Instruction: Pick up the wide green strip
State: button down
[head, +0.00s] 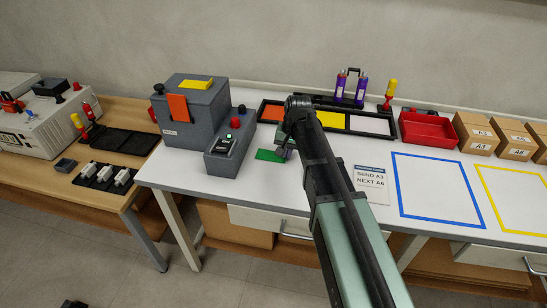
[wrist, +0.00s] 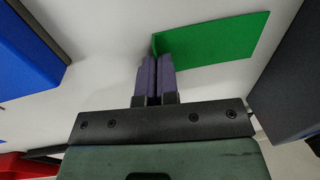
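My gripper (head: 286,143) is low at the strip's right end in the head view. In the wrist view, my gripper's purple fingers (wrist: 158,62) are close together at the strip's near left corner, with the dark edge running in between them. The fingers hide that corner. I cannot tell whether the strip touches the bench.
The grey machine (head: 187,115), with orange and yellow pieces on it, and its control box (head: 230,145) stand close left of the strip. Behind are a tray (head: 330,102) with coloured sections and a red bin (head: 427,128). A sign (head: 367,183) lies right of my arm.

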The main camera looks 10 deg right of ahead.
jog(key=shift+r, duration=0.1)
notch_tip(320, 180, up, 20)
jog(key=p, duration=2)
